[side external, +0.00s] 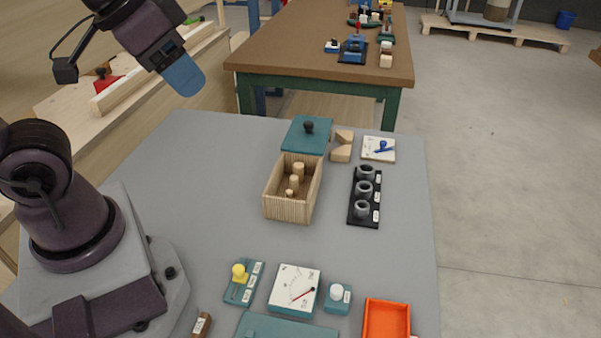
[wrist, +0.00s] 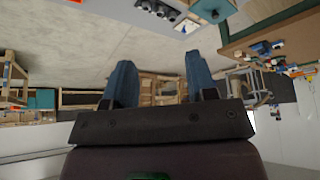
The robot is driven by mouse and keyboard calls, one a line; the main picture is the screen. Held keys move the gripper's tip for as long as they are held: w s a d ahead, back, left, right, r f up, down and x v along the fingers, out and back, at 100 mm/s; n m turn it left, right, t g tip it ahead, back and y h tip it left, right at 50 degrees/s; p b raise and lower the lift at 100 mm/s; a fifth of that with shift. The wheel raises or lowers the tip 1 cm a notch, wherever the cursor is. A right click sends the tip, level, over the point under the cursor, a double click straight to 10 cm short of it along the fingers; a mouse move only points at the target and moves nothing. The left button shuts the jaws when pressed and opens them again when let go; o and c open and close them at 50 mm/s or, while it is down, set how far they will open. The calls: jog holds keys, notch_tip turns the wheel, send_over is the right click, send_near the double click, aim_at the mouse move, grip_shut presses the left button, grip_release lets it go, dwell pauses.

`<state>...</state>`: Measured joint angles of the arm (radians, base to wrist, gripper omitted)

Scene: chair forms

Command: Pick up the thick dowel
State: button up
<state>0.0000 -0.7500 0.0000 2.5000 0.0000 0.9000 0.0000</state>
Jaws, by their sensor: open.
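Several short pale dowels stand in an open wooden box (side external: 272,207) on the grey table. The farthest one (side external: 299,169) looks the thickest, so I take it as the thick dowel. A middle dowel (side external: 294,181) and a thinner one (side external: 289,192) stand nearer in a row. My gripper (side external: 186,80) is high above the table's far left, apart from the box and well to its left. In the wrist view its two blue fingers (wrist: 160,70) are spread with nothing between them. The wrist view does not clearly show the box or dowels.
A teal lid with a black knob (side external: 306,136) lies behind the box. Wooden blocks (side external: 342,147) and a black rack with grey rings (side external: 365,195) stand to its right. The table left of the box is clear.

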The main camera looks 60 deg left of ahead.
dwell(0.3)
jog(key=shift+c, duration=1.2)
jog(key=n+g+y, duration=0.1)
jog(key=n+g, duration=0.4)
jog(key=n, duration=0.6)
send_near(298, 165)
jog(key=f, duration=0.7)
jog(key=a+f, duration=0.1)
jog(key=f, duration=0.3)
jog(key=shift+w+f, duration=0.15)
jog(key=shift+w, duration=0.2)
